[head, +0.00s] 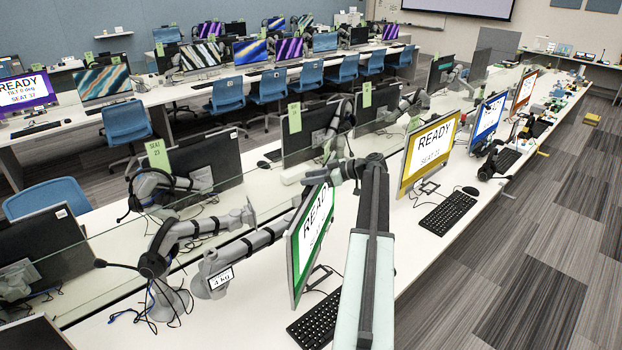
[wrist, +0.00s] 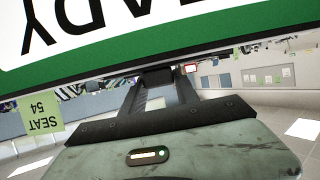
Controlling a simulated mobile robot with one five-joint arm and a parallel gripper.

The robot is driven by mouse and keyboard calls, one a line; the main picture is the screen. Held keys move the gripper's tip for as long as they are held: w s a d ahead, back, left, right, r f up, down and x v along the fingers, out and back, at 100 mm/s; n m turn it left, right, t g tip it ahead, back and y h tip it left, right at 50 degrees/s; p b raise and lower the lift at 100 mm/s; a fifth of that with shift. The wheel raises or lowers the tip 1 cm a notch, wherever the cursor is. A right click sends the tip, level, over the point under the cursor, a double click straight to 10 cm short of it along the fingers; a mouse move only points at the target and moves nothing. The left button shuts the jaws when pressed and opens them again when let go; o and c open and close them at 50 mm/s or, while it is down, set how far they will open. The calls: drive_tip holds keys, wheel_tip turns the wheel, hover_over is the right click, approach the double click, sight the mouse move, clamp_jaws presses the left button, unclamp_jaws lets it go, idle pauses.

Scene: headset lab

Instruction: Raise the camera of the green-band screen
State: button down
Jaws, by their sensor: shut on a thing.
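The green-band screen (head: 312,222) stands on the near desk in the head view, its face reading READY and turned to the right. In the wrist view its green band and white face (wrist: 150,30) fill the top, upside down. Its camera (wrist: 157,74) is a small dark block at the screen's edge, between my fingertips. My gripper (wrist: 158,84) is shut on the camera. In the head view my gripper (head: 338,172) is at the screen's top edge, and the camera is too small and covered to make out there.
A yellow-band screen (head: 428,155) and a blue-band screen (head: 487,118) stand farther along the desk. A keyboard (head: 318,318) lies in front of the green-band screen. Grey arms with a headset (head: 152,264) stand left of it, near a glass divider (head: 90,270).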

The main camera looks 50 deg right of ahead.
wheel_tip(320, 180, up, 4)
drive_tip(key=p, duration=0.3)
drive_tip(key=shift+f+p, duration=0.2)
drive_tip(key=shift+p, duration=0.15)
drive_tip(key=shift+f, duration=0.1)
drive_tip(key=c, duration=0.9)
unclamp_jaws()
drive_tip(key=p+v, duration=0.2)
drive_tip(key=v, duration=0.6)
drive_tip(key=shift+p, duration=0.3)
